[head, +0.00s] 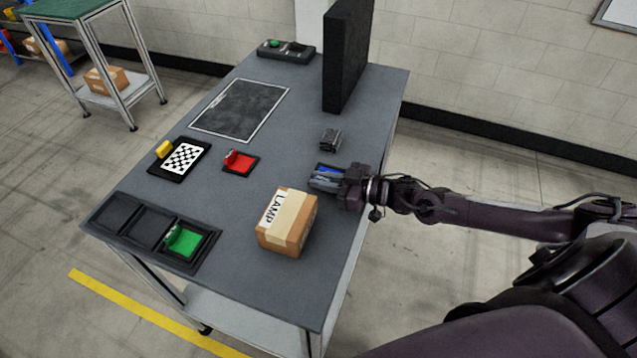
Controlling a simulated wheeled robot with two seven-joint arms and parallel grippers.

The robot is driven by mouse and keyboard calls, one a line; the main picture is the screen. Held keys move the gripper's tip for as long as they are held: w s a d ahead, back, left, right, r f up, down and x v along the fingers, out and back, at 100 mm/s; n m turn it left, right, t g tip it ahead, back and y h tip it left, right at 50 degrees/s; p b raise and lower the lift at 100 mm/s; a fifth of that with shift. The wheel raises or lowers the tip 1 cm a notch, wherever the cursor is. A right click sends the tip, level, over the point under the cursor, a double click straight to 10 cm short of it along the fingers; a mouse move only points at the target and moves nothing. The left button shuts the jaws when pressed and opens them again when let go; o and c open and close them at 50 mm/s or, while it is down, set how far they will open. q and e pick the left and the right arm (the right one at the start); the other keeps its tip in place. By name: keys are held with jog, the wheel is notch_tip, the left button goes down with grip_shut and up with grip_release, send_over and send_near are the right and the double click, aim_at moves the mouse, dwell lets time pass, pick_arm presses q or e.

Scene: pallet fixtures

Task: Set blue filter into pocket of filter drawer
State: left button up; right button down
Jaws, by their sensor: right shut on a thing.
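The blue filter (329,170) is at the right side of the grey table, partly hidden by my right gripper (328,181). The gripper comes in from the right and is shut on it. I cannot tell whether the filter touches the surface below. The filter drawer (126,242) appears to be the black tray with three pockets at the table's near left corner. Its left and middle pockets are empty. A green filter (188,241) with a raised handle lies in its right pocket. My left gripper is not in view.
A cardboard box marked LAMP (288,222) stands between the gripper and the drawer. A red piece (240,162), a checkered plate (182,159) and a small dark block (331,139) are nearby. A tall black panel (345,55) stands behind. A dark outlined mat (240,108) is bare.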

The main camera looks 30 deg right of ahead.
jog(key=f+v, duration=0.2)
jog(key=v, duration=1.4)
jog(key=shift+s+d+f, duration=0.3)
jog(key=shift+s+d, duration=0.05)
jog(key=shift+s, duration=0.15)
